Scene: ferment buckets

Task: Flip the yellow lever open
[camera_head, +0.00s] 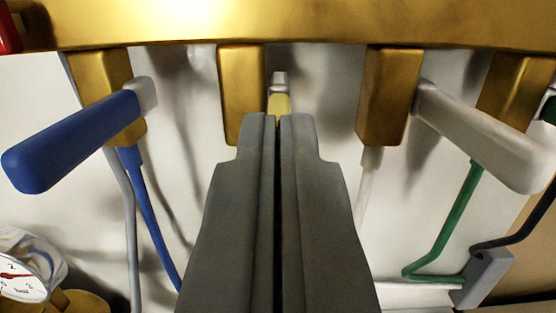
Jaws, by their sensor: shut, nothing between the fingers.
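The yellow lever (280,103) shows only as a small yellow patch with a grey end piece just beyond the tips of my gripper. My gripper (278,118) is shut, its two grey fingers side by side and pointing away from me at the lever. The fingers hide most of the lever. I cannot tell whether the tips touch it. A brass valve block (241,95) stands just left of the lever.
A thick brass pipe (300,25) runs across the top. A blue lever (75,140) juts out at left, and a white lever (490,135) at right. A pressure gauge (25,278) sits lower left. Thin blue and green tubes hang below the valves.

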